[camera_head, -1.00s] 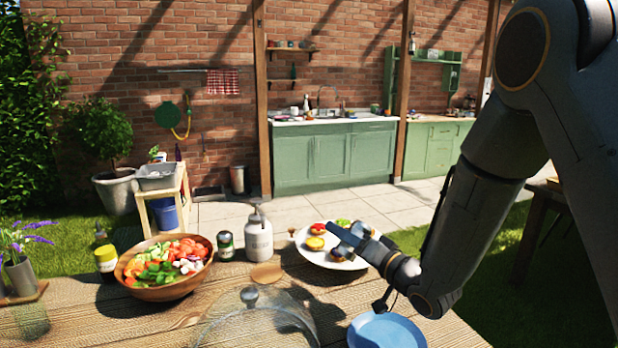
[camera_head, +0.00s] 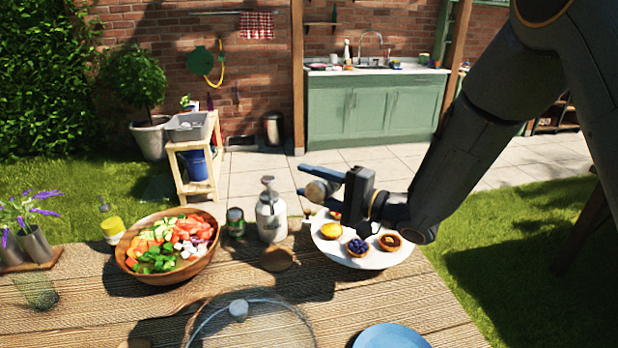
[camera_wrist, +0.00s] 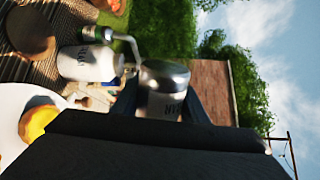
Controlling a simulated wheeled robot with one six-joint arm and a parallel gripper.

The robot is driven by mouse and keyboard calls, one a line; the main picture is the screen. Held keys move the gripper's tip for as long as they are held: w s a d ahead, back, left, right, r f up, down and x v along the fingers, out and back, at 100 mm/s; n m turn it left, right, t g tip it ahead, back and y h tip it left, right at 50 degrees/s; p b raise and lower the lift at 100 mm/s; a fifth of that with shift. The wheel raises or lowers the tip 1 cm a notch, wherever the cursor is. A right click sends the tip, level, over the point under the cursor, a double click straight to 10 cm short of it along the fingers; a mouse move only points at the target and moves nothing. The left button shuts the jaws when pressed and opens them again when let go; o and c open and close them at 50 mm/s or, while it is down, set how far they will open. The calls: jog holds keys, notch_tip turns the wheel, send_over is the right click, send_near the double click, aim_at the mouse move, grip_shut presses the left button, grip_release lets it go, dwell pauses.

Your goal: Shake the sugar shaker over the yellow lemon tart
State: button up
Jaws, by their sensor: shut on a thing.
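The yellow lemon tart (camera_head: 331,230) sits at the left of a white plate (camera_head: 352,259) on the table; it also shows at the lower left in the wrist view (camera_wrist: 38,122). My gripper (camera_head: 312,182) is above the plate's far left side, up off the table. It is shut on the sugar shaker (camera_head: 321,191), a metal-topped jar whose lettering shows in the wrist view (camera_wrist: 163,88). In the wrist view the shaker lies between the dark fingers. Part of it is hidden by the fingers in the head view.
A blueberry tart (camera_head: 357,247) and a brown tart (camera_head: 390,242) share the plate. A white canister with a pump-like top (camera_head: 271,215), a green-labelled jar (camera_head: 236,222) and a salad bowl (camera_head: 170,262) stand left. A glass dome (camera_head: 250,325) and blue plate (camera_head: 390,337) are in front.

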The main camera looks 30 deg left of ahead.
jog(key=shift+w+d+f+m+p, duration=0.1)
jog(key=shift+w+f+m+p, duration=0.25)
jog(key=shift+m+p, duration=1.05)
jog(key=shift+w+a+f+m+p, duration=0.1)
jog(key=shift+w+f+m+p, duration=0.35)
jog(key=shift+m, duration=1.75)
jog(key=shift+w+d+f+m+p, duration=0.15)
jog(key=shift+w+m+p, duration=0.15)
jog(key=shift+m+p, duration=1.15)
jog(key=shift+m+b, duration=0.35)
jog(key=shift+b, duration=0.1)
notch_tip(320, 180, up, 5)
notch_tip(320, 180, down, 5)
